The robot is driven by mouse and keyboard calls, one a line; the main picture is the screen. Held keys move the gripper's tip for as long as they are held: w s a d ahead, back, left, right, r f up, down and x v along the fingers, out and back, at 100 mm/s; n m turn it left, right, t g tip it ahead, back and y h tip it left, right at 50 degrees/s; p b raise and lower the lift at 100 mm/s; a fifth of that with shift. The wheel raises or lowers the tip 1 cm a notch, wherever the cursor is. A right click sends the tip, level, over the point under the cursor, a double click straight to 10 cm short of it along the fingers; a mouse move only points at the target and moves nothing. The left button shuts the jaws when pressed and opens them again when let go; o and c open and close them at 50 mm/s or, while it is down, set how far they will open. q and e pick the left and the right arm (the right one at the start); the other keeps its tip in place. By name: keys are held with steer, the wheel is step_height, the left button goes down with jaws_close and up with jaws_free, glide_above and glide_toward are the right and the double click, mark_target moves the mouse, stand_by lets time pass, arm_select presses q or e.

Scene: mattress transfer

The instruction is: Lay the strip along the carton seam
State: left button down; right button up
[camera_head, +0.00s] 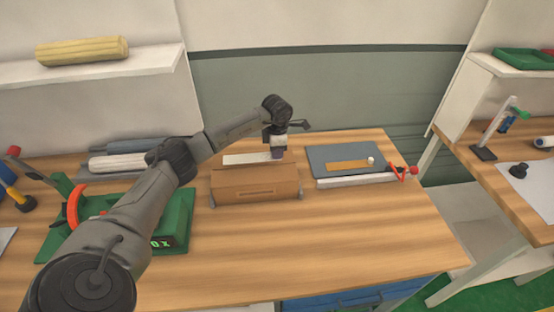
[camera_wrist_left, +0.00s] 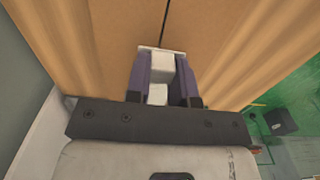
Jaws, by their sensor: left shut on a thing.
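The brown carton (camera_head: 255,186) lies in the middle of the table. A dark seam line crosses its brown top in the left wrist view (camera_wrist_left: 200,25). My left gripper (camera_head: 277,154) is low at the carton's back edge, right of its middle. Its purple fingers (camera_wrist_left: 162,78) are shut on a small white piece (camera_wrist_left: 160,68), in line with the seam; I cannot tell whether it touches the carton. A flat white strip-like thing (camera_head: 245,159) shows just behind the carton, left of the fingers. I cannot tell whether it is the held piece. My right gripper is out of view.
A green device (camera_head: 177,226) with a display is at the left, partly behind my arm. Grey and white rolls (camera_head: 125,162) lie behind it. The front right table is clear.

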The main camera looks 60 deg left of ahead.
arm_select(q)
steer(key=shift+f, duration=1.95)
steer(key=c, duration=1)
jaws_free()
steer(key=shift+f, duration=0.15)
